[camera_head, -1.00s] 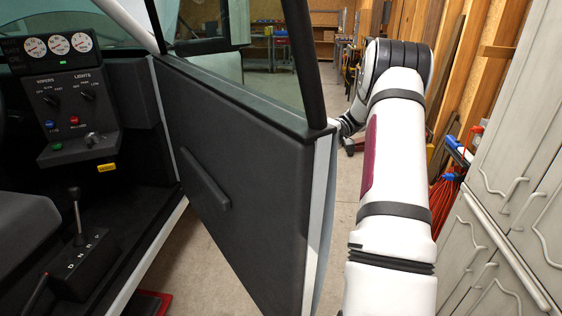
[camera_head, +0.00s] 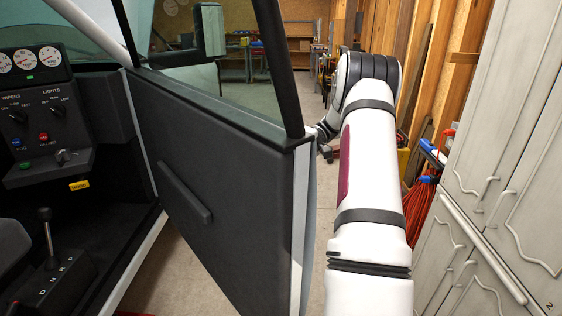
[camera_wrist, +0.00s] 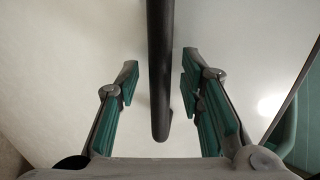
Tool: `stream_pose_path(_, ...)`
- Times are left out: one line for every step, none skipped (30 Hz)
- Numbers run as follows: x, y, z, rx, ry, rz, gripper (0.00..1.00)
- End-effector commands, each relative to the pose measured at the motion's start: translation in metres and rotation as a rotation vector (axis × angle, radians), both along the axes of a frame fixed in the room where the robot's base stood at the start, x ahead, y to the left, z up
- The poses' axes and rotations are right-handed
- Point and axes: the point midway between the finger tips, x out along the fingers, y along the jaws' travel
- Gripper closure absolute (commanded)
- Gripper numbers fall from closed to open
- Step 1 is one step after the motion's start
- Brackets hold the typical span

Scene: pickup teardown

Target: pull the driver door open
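The driver door (camera_head: 225,190) stands well open from the cab in the head view, its dark inner panel and window frame facing me. My arm passes along the outer side of the door, and the door hides my gripper there. In the wrist view my gripper (camera_wrist: 160,64) is open, with one green-padded finger on each side of a dark bar handle (camera_wrist: 160,75). Gaps show between the bar and both fingers. The pale door skin (camera_wrist: 75,65) lies behind the handle.
Grey cabinets (camera_head: 500,180) stand close on the right of my arm. Red cables (camera_head: 421,205) hang beside them. The cab console (camera_head: 45,125) and gear lever (camera_head: 47,240) are at the left. Clear floor (camera_head: 190,275) shows below the door.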

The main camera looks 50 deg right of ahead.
Motion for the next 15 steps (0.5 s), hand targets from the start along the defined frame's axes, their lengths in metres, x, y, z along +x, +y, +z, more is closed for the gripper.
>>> stream_pose_path(-0.001,-0.003,0.000,0.001,0.000,-0.002,0.65)
stream_pose_path(-0.001,-0.005,0.000,0.001,-0.001,-0.002,0.65)
stream_pose_path(-0.001,-0.008,0.001,0.001,-0.001,-0.001,0.65)
stream_pose_path(-0.001,-0.011,0.001,0.001,-0.001,-0.002,0.65)
stream_pose_path(-0.002,-0.014,0.002,0.001,-0.003,-0.003,0.65)
stream_pose_path(-0.002,-0.019,0.003,0.002,-0.004,-0.003,0.65)
stream_pose_path(-0.003,-0.023,0.004,0.001,-0.004,-0.004,0.65)
stream_pose_path(-0.004,-0.027,0.005,0.000,-0.005,-0.006,0.65)
stream_pose_path(-0.003,-0.029,0.005,0.002,-0.004,-0.001,0.65)
stream_pose_path(-0.003,-0.032,0.005,0.003,-0.003,0.001,0.65)
stream_pose_path(-0.003,-0.035,0.006,0.004,-0.002,0.000,0.65)
stream_pose_path(-0.004,-0.038,0.007,0.003,-0.003,0.001,0.65)
stream_pose_path(-0.004,-0.041,0.007,0.003,-0.002,-0.001,0.65)
stream_pose_path(-0.004,-0.044,0.008,0.003,-0.004,-0.002,0.65)
stream_pose_path(-0.005,-0.049,0.009,0.001,-0.004,-0.004,0.65)
